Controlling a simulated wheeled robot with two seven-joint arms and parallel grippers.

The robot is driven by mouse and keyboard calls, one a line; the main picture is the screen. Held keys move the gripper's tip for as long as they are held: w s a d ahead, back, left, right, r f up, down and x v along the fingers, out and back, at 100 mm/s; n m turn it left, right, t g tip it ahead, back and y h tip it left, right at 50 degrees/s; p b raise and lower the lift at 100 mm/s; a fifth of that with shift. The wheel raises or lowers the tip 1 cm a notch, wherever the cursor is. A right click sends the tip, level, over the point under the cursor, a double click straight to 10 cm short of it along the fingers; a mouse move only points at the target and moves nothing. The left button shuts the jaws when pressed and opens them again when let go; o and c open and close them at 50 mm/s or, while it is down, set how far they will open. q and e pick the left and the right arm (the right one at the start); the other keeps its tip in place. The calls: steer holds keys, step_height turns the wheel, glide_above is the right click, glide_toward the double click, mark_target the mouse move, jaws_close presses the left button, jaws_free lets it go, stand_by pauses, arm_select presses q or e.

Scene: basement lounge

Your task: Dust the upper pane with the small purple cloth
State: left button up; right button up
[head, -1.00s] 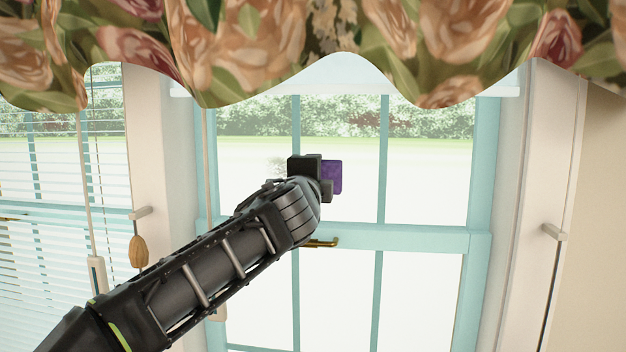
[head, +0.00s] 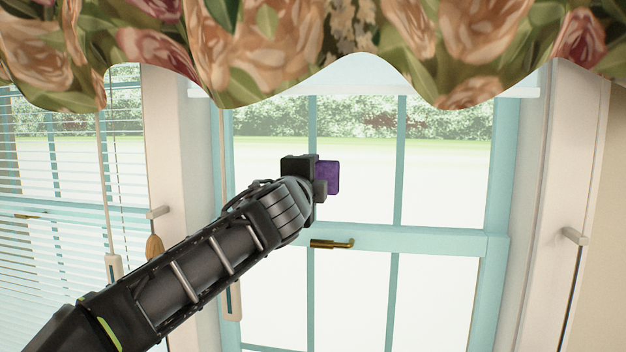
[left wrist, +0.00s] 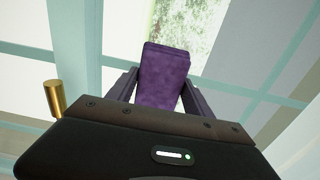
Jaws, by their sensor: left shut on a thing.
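The small purple cloth (head: 328,177) is a flat purple rectangle in front of the upper pane (head: 358,165) of the teal-framed window. It also shows in the left wrist view (left wrist: 165,75), between the two fingers. My left gripper (head: 318,178) is shut on the cloth; the gripper body hides the cloth's left part in the head view. I cannot tell whether the cloth touches the glass. My right gripper is in neither view.
A floral valance (head: 330,45) hangs across the top of the window. A brass handle (head: 332,244) sits on the middle rail just below my gripper. Blinds (head: 50,200) with a wooden cord pull (head: 154,247) are at the left.

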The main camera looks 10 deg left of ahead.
mark_target(273, 178)
arm_select(q)
steer(key=shift+a, duration=0.15)
steer(key=shift+w+a+p, duration=0.15)
steer(key=shift+a+p, duration=0.2)
steer(key=shift+a, duration=1.4)
steer(key=shift+w+a+p, duration=0.1)
steer(key=shift+a+p, duration=0.4)
steer(key=shift+a, duration=1.35)
